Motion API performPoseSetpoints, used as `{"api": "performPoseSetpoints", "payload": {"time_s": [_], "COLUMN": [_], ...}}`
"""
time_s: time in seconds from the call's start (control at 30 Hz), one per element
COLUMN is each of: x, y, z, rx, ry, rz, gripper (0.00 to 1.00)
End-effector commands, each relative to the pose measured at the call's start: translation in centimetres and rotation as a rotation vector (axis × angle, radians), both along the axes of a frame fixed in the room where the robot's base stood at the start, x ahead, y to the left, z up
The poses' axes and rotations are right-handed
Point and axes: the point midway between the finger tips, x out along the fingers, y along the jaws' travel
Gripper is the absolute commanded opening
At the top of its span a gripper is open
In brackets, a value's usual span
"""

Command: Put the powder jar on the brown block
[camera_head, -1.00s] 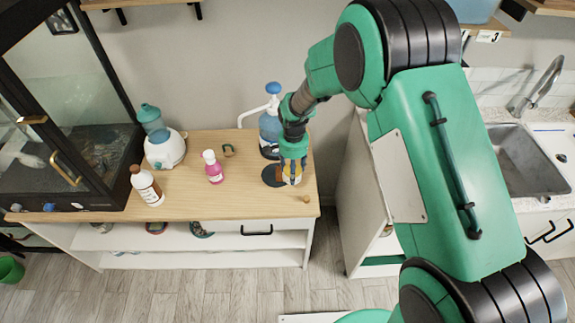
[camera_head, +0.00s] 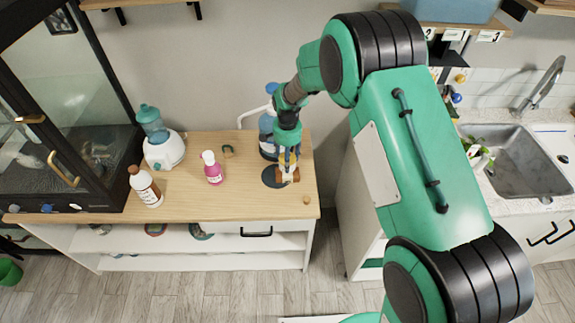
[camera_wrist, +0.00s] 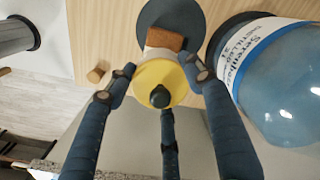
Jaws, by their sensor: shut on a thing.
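The powder jar (camera_wrist: 152,76) has a yellow top with a dark knob and sits between the fingers of my gripper (camera_wrist: 162,86) in the wrist view. My gripper (camera_head: 287,158) is shut on it, above the right part of the wooden table in the head view. The brown block (camera_head: 291,175) shows just under the gripper, and in the wrist view it peeks out past the jar (camera_wrist: 164,40). The block is at the edge of a dark round mat (camera_head: 270,178). The jar hides part of the block, so I cannot tell whether they touch.
A large blue pump bottle (camera_head: 266,147) stands close behind the gripper; it also fills the right of the wrist view (camera_wrist: 285,95). A small wooden knob (camera_head: 306,199) lies near the table's front edge. A pink bottle (camera_head: 212,172) and a white-brown bottle (camera_head: 147,188) stand left.

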Motion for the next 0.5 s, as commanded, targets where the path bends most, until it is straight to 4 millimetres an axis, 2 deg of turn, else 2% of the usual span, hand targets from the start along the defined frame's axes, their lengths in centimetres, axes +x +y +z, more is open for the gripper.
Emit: {"api": "performPoseSetpoints", "payload": {"time_s": [0.23,0.5], "x": [0.0,0.0], "y": [0.0,0.0], "z": [-2.7,-3.1], "rx": [0.000,0.000], "ry": [0.000,-0.001], "rz": [0.000,0.000], "gripper": [0.13,0.13]}}
